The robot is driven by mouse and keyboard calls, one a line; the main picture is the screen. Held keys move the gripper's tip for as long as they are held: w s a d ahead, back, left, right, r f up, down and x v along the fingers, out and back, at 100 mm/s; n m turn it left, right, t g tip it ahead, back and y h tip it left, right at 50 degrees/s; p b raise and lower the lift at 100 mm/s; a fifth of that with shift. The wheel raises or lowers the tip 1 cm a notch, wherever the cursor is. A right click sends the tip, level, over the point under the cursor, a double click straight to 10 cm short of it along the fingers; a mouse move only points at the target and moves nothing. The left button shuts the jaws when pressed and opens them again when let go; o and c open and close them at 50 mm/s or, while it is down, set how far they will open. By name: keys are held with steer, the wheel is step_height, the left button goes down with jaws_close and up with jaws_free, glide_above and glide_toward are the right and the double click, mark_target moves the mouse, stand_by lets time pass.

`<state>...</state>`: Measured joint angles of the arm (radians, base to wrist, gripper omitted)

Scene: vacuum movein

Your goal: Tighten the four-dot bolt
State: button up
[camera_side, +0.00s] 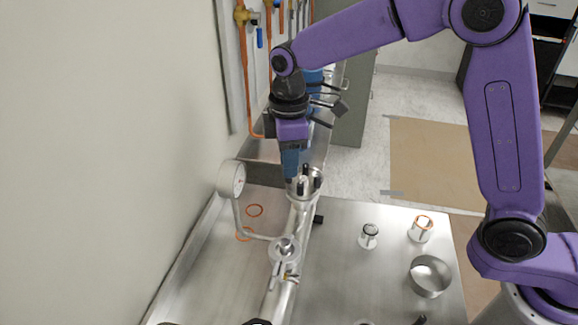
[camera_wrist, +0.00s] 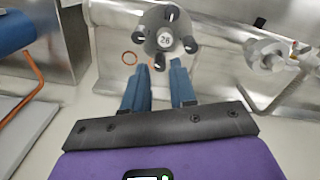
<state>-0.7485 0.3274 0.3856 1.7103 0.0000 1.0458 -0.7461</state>
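The round metal flange (camera_side: 308,195) stands upright on the pipe, with several black bolts around its top. In the wrist view the flange (camera_wrist: 163,38) shows a marked centre and bolts at the top (camera_wrist: 172,12), left (camera_wrist: 140,31), right (camera_wrist: 190,45) and bottom (camera_wrist: 160,62). I cannot make out the dots, so I cannot tell which is the four-dot bolt. My gripper (camera_side: 290,177) points down at the flange's left edge. In the wrist view my gripper's blue fingers (camera_wrist: 159,64) are apart, with the bottom bolt near the gap between their tips. Contact cannot be told.
A gauge (camera_side: 231,179) on a bent tube stands left of the flange, near the wall. A valve fitting (camera_side: 284,250) is on the pipe in front. Small metal parts (camera_side: 369,236) and a ring (camera_side: 430,276) sit on the right. Orange rings (camera_side: 255,211) lie on the left.

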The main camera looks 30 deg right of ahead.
steer(key=shift+f, duration=1.05)
jaws_close()
steer(key=shift+m, duration=0.4)
steer(key=m, duration=0.3)
steer(key=shift+m, duration=0.3)
steer(key=m, duration=0.4)
steer(key=shift+m, duration=0.3)
